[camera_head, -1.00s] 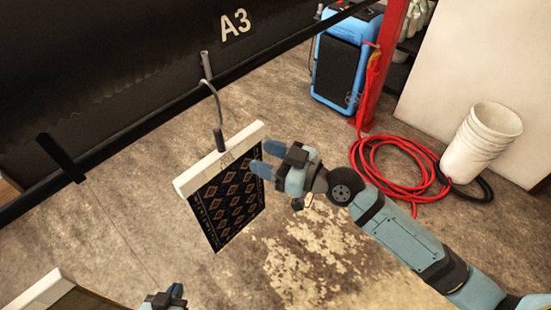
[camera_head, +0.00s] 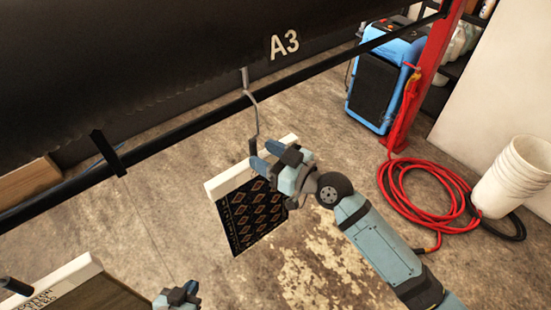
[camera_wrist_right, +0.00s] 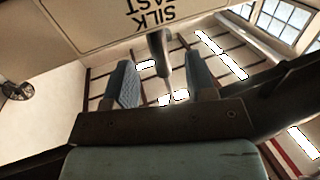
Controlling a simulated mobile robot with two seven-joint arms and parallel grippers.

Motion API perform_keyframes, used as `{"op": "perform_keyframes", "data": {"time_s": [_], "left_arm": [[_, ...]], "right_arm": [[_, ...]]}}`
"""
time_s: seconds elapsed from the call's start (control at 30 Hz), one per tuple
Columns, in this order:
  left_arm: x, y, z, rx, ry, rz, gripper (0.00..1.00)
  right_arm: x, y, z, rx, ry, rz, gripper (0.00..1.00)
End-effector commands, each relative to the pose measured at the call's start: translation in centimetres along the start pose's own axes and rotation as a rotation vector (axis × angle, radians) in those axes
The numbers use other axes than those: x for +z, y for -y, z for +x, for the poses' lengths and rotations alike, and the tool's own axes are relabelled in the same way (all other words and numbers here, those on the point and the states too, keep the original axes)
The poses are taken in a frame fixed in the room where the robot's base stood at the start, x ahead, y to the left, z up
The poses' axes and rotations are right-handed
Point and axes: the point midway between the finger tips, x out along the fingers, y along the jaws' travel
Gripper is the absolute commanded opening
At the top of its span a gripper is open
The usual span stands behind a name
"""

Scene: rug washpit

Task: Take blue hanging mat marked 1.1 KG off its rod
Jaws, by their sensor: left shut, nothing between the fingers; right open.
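A dark mat with an orange diamond pattern (camera_head: 252,212) hangs from a white bar (camera_head: 226,182) in the head view. A dark handle (camera_head: 253,147) on a thin grey hook joins the bar's top. I cannot read a 1.1 KG mark. My right gripper (camera_head: 266,156) is open at the bar's right part, partly hiding it. In the right wrist view, the handle (camera_wrist_right: 160,55) shows between the open fingers (camera_wrist_right: 158,85), and the bar's face (camera_wrist_right: 140,15) carries upside-down lettering including "SILK". My left gripper (camera_head: 180,295) is shut and empty at the bottom edge.
A second white bar (camera_head: 55,278) with lettering and a brownish mat (camera_head: 105,295) is at lower left. A dark rail (camera_head: 200,125) and panel marked A3 (camera_head: 284,45) are behind. A red hose (camera_head: 440,205), white buckets (camera_head: 515,175) and a blue machine (camera_head: 385,85) are at right.

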Motion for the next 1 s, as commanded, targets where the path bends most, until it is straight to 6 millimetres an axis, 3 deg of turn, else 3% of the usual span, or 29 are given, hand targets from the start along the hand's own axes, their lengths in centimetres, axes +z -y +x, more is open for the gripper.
{"op": "perform_keyframes", "data": {"time_s": [0.4, 0.9, 1.0], "left_arm": [[0.0, 0.0, 0.1, 0.001, -0.004, 0.000, 0.00], [0.1, -0.1, 0.1, 0.001, -0.002, 0.000, 0.00], [0.2, -0.1, 0.1, 0.001, -0.001, 0.000, 0.00]], "right_arm": [[0.0, 0.0, 3.0, 0.000, 0.000, -0.001, 0.51], [0.0, 0.1, 3.6, -0.001, 0.001, 0.000, 0.51], [0.0, 0.1, 3.6, -0.001, 0.001, 0.000, 0.30]]}}
